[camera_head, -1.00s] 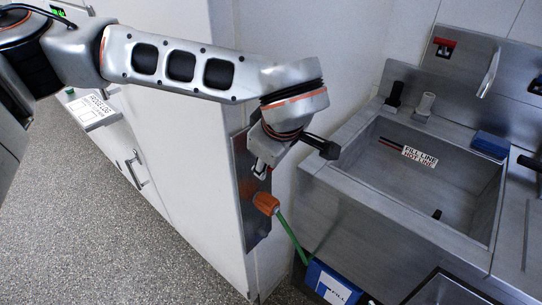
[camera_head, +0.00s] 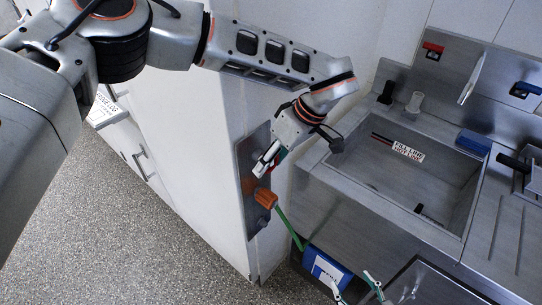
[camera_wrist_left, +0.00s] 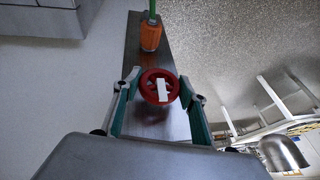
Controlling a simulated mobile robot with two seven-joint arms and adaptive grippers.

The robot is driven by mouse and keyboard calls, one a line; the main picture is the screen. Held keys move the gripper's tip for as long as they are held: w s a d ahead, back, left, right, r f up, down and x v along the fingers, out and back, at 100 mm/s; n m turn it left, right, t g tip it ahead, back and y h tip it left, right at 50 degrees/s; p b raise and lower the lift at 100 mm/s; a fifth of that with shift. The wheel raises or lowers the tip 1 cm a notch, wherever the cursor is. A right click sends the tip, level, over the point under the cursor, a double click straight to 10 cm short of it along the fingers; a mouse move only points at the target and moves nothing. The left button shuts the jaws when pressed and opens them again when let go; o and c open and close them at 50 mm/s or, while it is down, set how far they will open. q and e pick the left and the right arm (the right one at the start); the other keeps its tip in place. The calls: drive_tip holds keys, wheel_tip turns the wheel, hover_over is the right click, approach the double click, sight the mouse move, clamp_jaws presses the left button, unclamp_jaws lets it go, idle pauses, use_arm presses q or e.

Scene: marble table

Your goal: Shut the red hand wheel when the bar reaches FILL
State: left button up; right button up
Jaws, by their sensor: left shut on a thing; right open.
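The red hand wheel (camera_wrist_left: 159,87), with a white mark across it, is on a metal panel (camera_wrist_left: 133,50) in the left wrist view. My left gripper (camera_head: 268,161) is at this panel on the cabinet side; its fingers are shut around the wheel from both sides. The head view mostly hides the wheel behind the gripper. A blue container (camera_head: 327,268) with a white FILL label stands low by the sink; a bar level cannot be read on it. My right gripper (camera_head: 352,283) is open and empty at the lower edge, near the container.
An orange fitting (camera_head: 265,197) on the panel joins a green hose (camera_head: 287,229) running down to the blue container. The steel sink (camera_head: 440,200) carries a FILL LINE label (camera_head: 408,151) beside red and dark strips. Speckled floor (camera_head: 150,230) is open at lower left.

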use_arm(q)
drive_tip(key=o, duration=1.1)
drive_tip(key=shift+r, duration=0.1)
wheel_tip(320, 180, up, 10)
drive_tip(key=shift+f, duration=0.1)
drive_tip(key=shift+s, duration=0.1)
idle(0.3)
